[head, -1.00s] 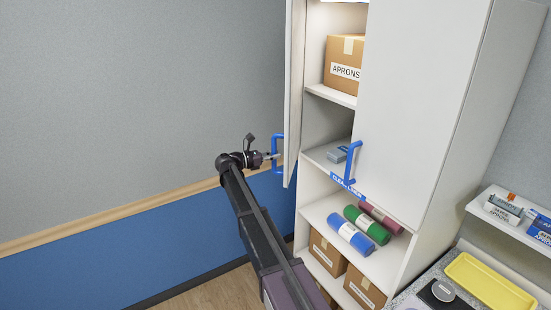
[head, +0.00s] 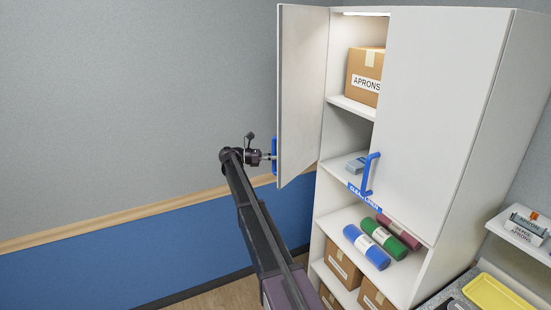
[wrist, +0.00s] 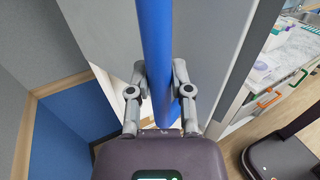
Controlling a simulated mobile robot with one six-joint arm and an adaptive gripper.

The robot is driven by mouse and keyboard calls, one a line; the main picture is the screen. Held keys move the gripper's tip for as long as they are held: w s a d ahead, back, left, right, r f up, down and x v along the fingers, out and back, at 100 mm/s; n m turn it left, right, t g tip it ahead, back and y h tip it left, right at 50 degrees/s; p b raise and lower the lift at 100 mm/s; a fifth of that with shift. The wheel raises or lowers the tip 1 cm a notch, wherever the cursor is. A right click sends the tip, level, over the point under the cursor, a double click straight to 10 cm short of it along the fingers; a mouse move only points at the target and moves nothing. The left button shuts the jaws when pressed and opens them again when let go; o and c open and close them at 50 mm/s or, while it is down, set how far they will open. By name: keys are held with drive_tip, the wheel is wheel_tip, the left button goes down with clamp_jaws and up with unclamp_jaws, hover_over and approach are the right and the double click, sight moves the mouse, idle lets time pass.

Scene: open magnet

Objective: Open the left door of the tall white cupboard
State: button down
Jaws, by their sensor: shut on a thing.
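The tall white cupboard (head: 440,120) stands right of centre in the head view. Its left door (head: 303,95) stands wide open, swung out to the left, and shows its inner face. The blue handle (head: 274,157) of that door is partly hidden behind the door's edge. My gripper (head: 268,157) is at this handle. In the wrist view the blue handle (wrist: 155,50) runs between the two fingers of my gripper (wrist: 160,92), which are shut on it. The right door (head: 445,110) is shut, with its own blue handle (head: 370,174).
Several coloured rolls (head: 367,246) and cardboard boxes (head: 343,266) lie below. A yellow tray (head: 497,294) is at the lower right. The wall left of my arm is clear.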

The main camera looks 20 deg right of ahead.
drive_tip(key=shift+s, duration=0.1)
drive_tip(key=c, duration=0.5)
unclamp_jaws()
drive_tip(key=shift+s+d, duration=0.1)
drive_tip(key=shift+c, duration=0.2)
drive_tip(key=v, duration=1.2)
